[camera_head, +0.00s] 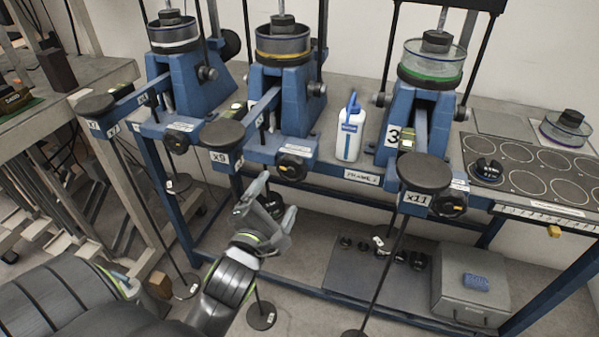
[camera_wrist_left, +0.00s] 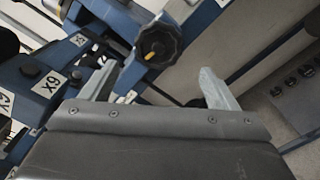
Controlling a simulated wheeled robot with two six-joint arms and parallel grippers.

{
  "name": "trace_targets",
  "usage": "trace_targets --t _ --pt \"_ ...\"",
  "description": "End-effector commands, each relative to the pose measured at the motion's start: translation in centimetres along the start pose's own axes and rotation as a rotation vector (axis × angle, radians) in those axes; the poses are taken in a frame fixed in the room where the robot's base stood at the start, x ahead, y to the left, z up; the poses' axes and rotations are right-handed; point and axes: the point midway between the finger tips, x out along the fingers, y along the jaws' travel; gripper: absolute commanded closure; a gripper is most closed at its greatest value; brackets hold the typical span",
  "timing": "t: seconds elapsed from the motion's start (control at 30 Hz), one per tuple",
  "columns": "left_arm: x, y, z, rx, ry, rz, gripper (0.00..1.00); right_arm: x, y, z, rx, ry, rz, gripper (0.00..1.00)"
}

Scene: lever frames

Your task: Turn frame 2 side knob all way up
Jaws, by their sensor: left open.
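The middle blue lever frame (camera_head: 293,105) carries an x9 tag, which also shows in the left wrist view (camera_wrist_left: 47,83). Its black side knob (camera_head: 291,167) is on the front, right of the round black x9 plate. In the left wrist view this knob (camera_wrist_left: 159,47) is a lobed black dial with a yellow mark at its lower left. My left gripper (camera_head: 276,194) is open and empty, below and slightly left of the knob, apart from it. In the wrist view the knob lies beyond the fingertips (camera_wrist_left: 158,82), between them in width. My right gripper is not in view.
Similar lever frames stand at left (camera_head: 180,85) and right (camera_head: 425,110). A white and blue bottle (camera_head: 349,135) stands right of the middle frame. The round black x9 plate (camera_head: 222,133) juts forward near the gripper. A grey box (camera_head: 470,290) sits on the low shelf.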

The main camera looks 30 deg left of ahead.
Motion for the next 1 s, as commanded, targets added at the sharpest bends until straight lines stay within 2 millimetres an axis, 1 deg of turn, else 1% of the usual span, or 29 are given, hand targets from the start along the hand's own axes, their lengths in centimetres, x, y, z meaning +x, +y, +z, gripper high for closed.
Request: trace_targets --t 0.13,0.27,0.77,0.87,1.0 --pt "0.7 0.2 0.2 -0.009 -0.005 0.005 0.18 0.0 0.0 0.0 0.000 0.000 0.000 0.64" --pt "2.3 0.2 0.2 -0.006 -0.006 0.005 0.18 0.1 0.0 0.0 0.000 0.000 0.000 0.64" --pt "9.8 0.2 0.1 -0.005 -0.004 0.005 0.18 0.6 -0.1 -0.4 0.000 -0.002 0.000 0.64" --pt "9.6 0.2 0.1 -0.008 -0.002 0.003 0.30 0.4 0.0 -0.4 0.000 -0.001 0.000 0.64" --pt "9.6 0.1 0.1 -0.008 -0.002 0.002 0.48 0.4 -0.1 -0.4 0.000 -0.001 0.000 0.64"
